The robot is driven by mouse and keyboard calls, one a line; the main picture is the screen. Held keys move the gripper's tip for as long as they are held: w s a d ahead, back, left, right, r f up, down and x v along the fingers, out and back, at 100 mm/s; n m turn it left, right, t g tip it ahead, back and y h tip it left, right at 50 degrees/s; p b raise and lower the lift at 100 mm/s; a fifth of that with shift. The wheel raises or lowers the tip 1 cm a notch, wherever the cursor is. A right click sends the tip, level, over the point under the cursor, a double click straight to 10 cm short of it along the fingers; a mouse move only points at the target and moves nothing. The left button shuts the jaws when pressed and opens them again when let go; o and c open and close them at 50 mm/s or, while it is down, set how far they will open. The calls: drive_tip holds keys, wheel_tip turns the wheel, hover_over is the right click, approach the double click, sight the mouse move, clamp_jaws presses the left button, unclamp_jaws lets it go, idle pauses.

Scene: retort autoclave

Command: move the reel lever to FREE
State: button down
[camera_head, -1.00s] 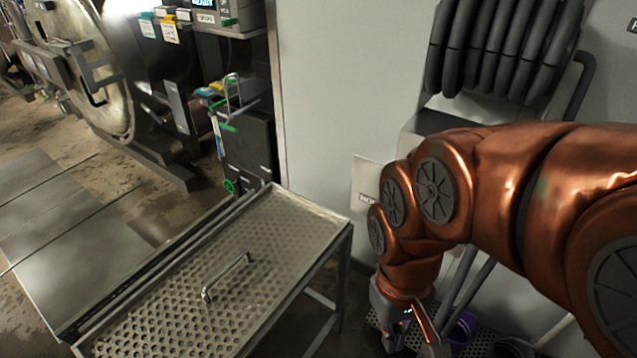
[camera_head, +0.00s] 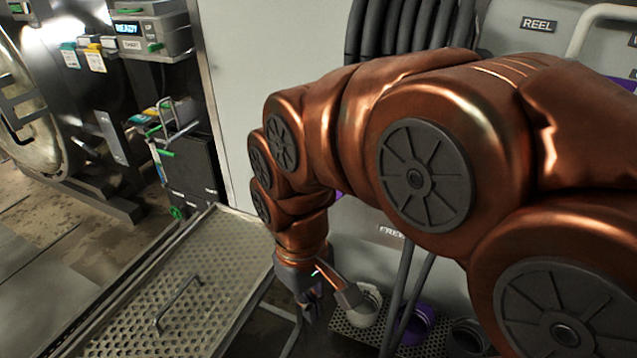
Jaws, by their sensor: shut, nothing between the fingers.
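A sign reading REEL (camera_head: 538,24) is on the wall at the upper right. The black hose coil (camera_head: 408,28) hangs left of it, partly behind my arm. A FREE label (camera_head: 391,231) shows on the wall panel, its right end covered by my arm. I cannot make out the reel lever; my arm hides much of the panel around the label. My gripper (camera_head: 318,303) points down, shut and empty, below and left of the FREE label, over the floor beside the perforated table.
The perforated table (camera_head: 222,248) with a raised handle (camera_head: 178,303) stands at the lower left. Dark hoses (camera_head: 405,295) run down right of my gripper. White (camera_head: 362,306) and purple (camera_head: 416,325) containers sit low on a perforated tray. The retort (camera_head: 30,110) is at the far left.

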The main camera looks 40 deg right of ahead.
sight(340, 192)
drive_tip(key=w+d+r+n+p, duration=0.1)
drive_tip(key=w+d+r+n, duration=0.2)
drive_tip(key=w, duration=0.5)
drive_tip(key=w+d+r, duration=0.3)
drive_tip(key=w+r, duration=0.2)
drive_tip(key=w, duration=0.4)
drive_tip(key=w+d+r+n+p, duration=0.1)
drive_tip(key=w+d+r+n, duration=0.1)
drive_tip(key=w+d, duration=1)
drive_tip(key=shift+d+r+t+h, duration=0.15)
drive_tip(key=shift+d+t+h, duration=0.15)
drive_tip(key=shift+h, duration=0.1)
drive_tip(key=shift+s+d+f+p, duration=0.35)
drive_tip(key=shift+s+f+p, duration=0.4)
drive_tip(key=shift+f, duration=1.3)
drive_tip(key=shift+s+d+f+p, duration=0.45)
drive_tip(key=shift+f+p, duration=0.45)
drive_tip(key=shift+f, duration=1.1)
drive_tip(key=shift+s+d+f+p, duration=0.3)
drive_tip(key=shift+s+f+p, duration=0.45)
drive_tip(key=shift+f, duration=1.3)
drive_tip(key=shift+w, duration=0.1)
